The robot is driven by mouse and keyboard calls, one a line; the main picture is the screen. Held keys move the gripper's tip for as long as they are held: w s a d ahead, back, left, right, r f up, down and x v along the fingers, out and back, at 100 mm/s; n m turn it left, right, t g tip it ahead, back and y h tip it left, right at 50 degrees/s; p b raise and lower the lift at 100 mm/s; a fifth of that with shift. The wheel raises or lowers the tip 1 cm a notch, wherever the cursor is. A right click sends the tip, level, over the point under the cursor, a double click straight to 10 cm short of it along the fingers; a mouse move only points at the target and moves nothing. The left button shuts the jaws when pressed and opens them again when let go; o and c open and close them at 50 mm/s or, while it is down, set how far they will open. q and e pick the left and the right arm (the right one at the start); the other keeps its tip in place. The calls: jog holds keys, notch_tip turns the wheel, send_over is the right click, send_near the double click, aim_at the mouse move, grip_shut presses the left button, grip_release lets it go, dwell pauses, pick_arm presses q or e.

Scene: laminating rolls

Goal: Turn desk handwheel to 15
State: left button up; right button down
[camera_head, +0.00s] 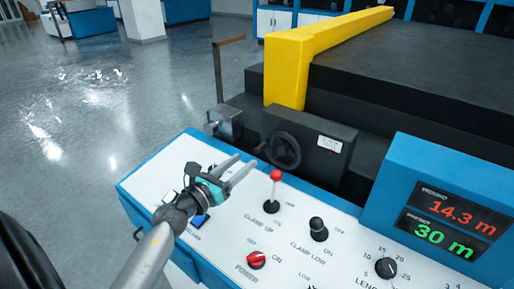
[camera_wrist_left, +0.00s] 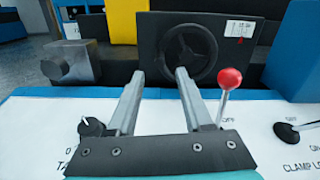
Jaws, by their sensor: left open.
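The black handwheel (camera_head: 282,150) is mounted on the front of a dark box behind the white desk panel. It also shows in the left wrist view (camera_wrist_left: 189,51), beyond the fingers. A black knob (camera_head: 386,267) with a number scale including 15 sits on the panel at lower right, labelled LENGTH as far as I can read. My left gripper (camera_head: 247,161) is over the panel's back left part, open and empty. Its fingers point toward the handwheel; in the left wrist view the fingertips (camera_wrist_left: 160,73) appear just below and left of it, apparently apart from it.
The red-ball lever (camera_head: 275,178) stands close right of my left fingers. A black lever (camera_head: 317,228) and red power switch (camera_head: 256,260) are on the panel. The display (camera_head: 440,222) reads 14.3 m in red and 30 m in green. A grey metal block (camera_head: 224,123) stands left of the handwheel.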

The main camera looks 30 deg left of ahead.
aim_at(254, 153)
pick_arm(q)
jog(key=w, duration=0.7)
jog(key=shift+w+d, duration=0.1)
jog(key=shift+d, duration=0.2)
grip_shut()
dwell(0.4)
